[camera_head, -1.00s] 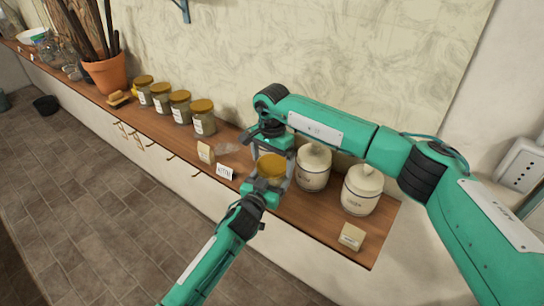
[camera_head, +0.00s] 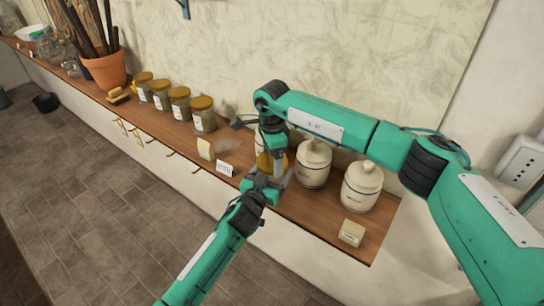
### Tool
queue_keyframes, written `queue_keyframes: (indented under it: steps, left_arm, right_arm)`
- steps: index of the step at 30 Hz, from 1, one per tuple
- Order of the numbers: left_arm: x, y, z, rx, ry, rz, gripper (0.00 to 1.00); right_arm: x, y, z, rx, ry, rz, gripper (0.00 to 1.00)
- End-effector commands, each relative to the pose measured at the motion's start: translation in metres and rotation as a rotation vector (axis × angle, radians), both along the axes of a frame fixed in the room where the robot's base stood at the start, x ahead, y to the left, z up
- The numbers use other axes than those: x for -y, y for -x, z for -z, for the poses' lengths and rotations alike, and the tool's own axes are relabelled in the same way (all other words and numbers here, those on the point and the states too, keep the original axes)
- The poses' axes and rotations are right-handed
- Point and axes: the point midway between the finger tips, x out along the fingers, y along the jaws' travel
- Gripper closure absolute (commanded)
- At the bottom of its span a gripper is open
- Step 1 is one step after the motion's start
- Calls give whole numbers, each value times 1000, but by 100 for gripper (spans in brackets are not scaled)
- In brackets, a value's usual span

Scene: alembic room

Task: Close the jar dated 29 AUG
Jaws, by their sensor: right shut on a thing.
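A glass jar with a gold lid (camera_head: 264,161) stands near the shelf's front edge, mostly hidden by my two grippers. My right gripper (camera_head: 274,165) reaches down over it from above and is shut on the lid. My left gripper (camera_head: 268,182) is low at the jar's front side; whether its jaws are closed on the glass is hidden. A small white card (camera_head: 225,169) stands to the left of the jar, its writing too small to read. Several similar gold-lidded jars (camera_head: 203,115) stand in a row farther left; their label dates are not legible.
Two cream lidded canisters (camera_head: 314,163) (camera_head: 361,187) stand close to the right of my grippers. Small pale blocks (camera_head: 205,148) (camera_head: 351,233) lie near the shelf's front edge. A terracotta pot (camera_head: 106,72) with dark sticks stands far left. The wall (camera_head: 350,50) rises behind.

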Motion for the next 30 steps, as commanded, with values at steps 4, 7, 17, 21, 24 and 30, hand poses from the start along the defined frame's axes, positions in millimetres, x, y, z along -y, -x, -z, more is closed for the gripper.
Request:
queue_keyframes:
  steps: [4,7,17,21,24,30]
  left_arm:
    - [0,0,1,-1,0,0,87]
    - [0,0,1,-1,0,-1,87]
    - [0,0,1,-1,0,0,87]
    - [0,0,1,-1,0,0,87]
    - [0,0,1,-1,0,0,87]
    - [0,0,1,-1,0,0,87]
  right_arm:
    - [0,0,0,0,0,161,47]
    - [0,0,0,0,0,216,47]
    - [0,0,0,0,0,231,47]
    - [0,0,0,1,0,230,0]
    - [0,0,0,1,0,230,0]
    - [0,-1,-7,3,-1,230,0]
